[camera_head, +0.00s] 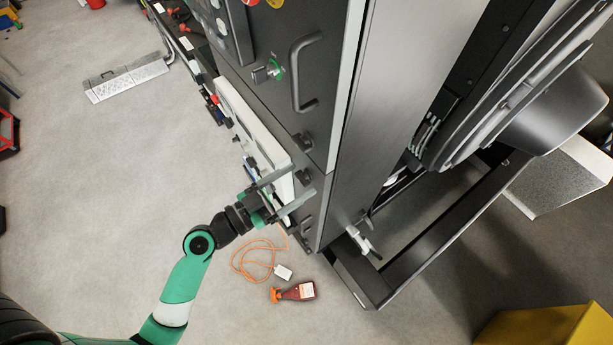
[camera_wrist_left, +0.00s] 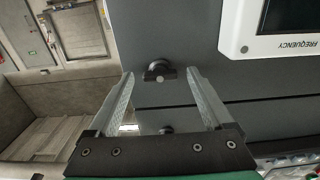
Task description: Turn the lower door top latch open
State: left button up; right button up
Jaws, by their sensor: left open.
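The lower door top latch (camera_head: 303,177) is a small black knob on the dark grey cabinet, just below the seam between upper and lower doors. In the left wrist view the latch (camera_wrist_left: 158,71) lies between my fingertips, apart from both fingers. My left gripper (camera_head: 300,182) is open and empty, its two grey fingers pointing at the door; it also shows in the left wrist view (camera_wrist_left: 158,76). A second black latch (camera_head: 303,142) sits above the seam on the upper door. It appears partly visible between the finger bases in the wrist view (camera_wrist_left: 166,130). My right gripper is out of view.
A white-framed panel (camera_head: 255,130) stands left of the latches. A door handle (camera_head: 304,72) is higher up. An orange cable (camera_head: 249,262) and a red-orange bottle-like item (camera_head: 297,291) lie on the floor below. Open floor extends left; a yellow block (camera_head: 535,325) is at lower right.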

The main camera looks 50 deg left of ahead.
pick_arm(q)
jog(key=shift+s, duration=0.1)
jog(key=shift+c, duration=1)
grip_shut()
